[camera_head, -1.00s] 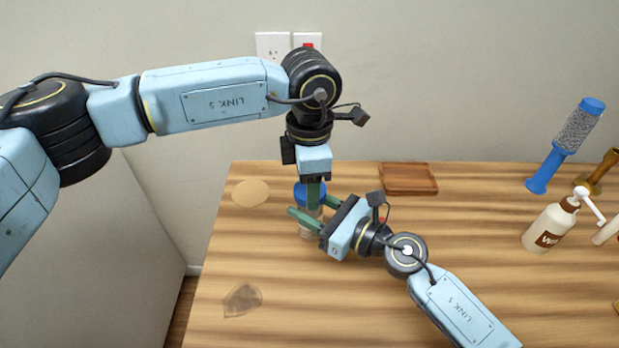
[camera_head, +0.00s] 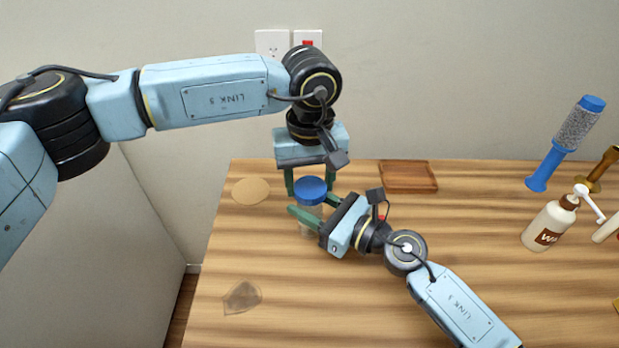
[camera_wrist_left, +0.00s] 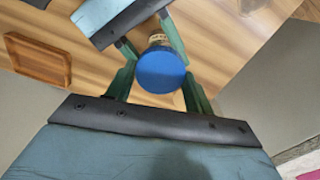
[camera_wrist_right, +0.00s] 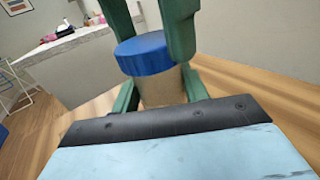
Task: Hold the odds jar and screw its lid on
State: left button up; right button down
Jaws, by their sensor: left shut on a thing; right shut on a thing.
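The odds jar (camera_head: 308,229) stands on the wooden table, mostly hidden in the head view. My right gripper (camera_head: 312,208) comes from the right and is shut around the jar's body, which shows in the right wrist view (camera_wrist_right: 162,88). The blue lid (camera_head: 310,190) sits on top of the jar; whether its threads are engaged cannot be seen. My left gripper (camera_head: 309,182) points down from above, its green fingers on opposite sides of the lid, shut on it. The lid shows between those fingers in the left wrist view (camera_wrist_left: 161,71) and the right wrist view (camera_wrist_right: 144,54).
A brown wooden tray (camera_head: 408,178) lies behind to the right. A tan round disc (camera_head: 250,191) and a grey flat patch (camera_head: 242,297) lie left. The front middle is clear.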

pick_arm(q)
jog(key=m, duration=1.4)
jog(key=shift+d+m, duration=0.1)
jog(key=shift+m, duration=0.3)
jog(key=o, duration=1)
jog(key=shift+r, duration=2.25)
